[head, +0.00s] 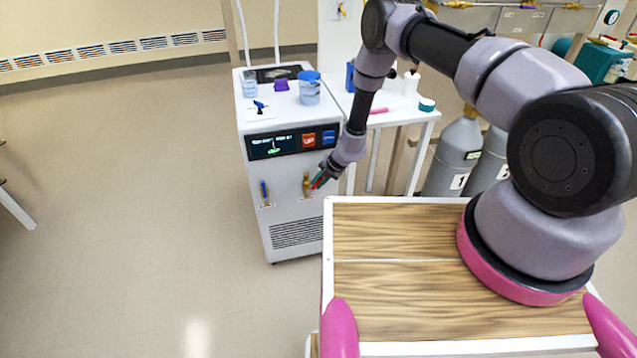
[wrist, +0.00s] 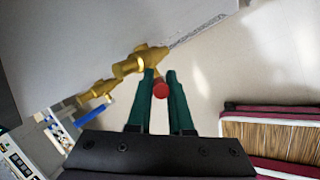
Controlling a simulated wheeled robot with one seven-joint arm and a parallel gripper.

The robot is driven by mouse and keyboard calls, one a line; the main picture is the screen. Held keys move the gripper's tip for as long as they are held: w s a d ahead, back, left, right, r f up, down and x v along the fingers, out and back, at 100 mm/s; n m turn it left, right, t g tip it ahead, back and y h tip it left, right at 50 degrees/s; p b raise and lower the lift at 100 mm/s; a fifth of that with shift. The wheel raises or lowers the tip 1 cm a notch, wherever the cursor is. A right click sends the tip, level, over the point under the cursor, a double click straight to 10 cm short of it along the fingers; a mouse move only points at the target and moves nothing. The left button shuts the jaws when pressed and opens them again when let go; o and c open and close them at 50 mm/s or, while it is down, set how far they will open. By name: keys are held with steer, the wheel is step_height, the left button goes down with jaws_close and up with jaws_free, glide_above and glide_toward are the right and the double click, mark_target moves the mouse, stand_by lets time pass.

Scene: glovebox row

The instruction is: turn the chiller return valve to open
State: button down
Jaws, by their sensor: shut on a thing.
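The chiller (head: 290,215) is a white cabinet with a lit display panel and two brass valves low on its front. The right valve (head: 306,182) has a red handle; its brass body shows in the wrist view (wrist: 140,62). My gripper (head: 319,181) is at this valve. In the wrist view its green fingers (wrist: 161,82) are shut on the red handle (wrist: 160,91), whose round end shows between them. The left valve has a blue handle (head: 264,190), hanging roughly downward, also seen in the wrist view (wrist: 90,115). I cannot read any valve labels.
Beakers (head: 309,90), a purple item (head: 281,85) and a small blue-handled fitting (head: 260,106) sit on the chiller top. A white side table (head: 395,112) and gas cylinders (head: 455,150) stand to the right. My wood-topped base is close in front.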

steer(key=c, duration=0.8)
jaws_free()
steer(key=shift+c, duration=0.2)
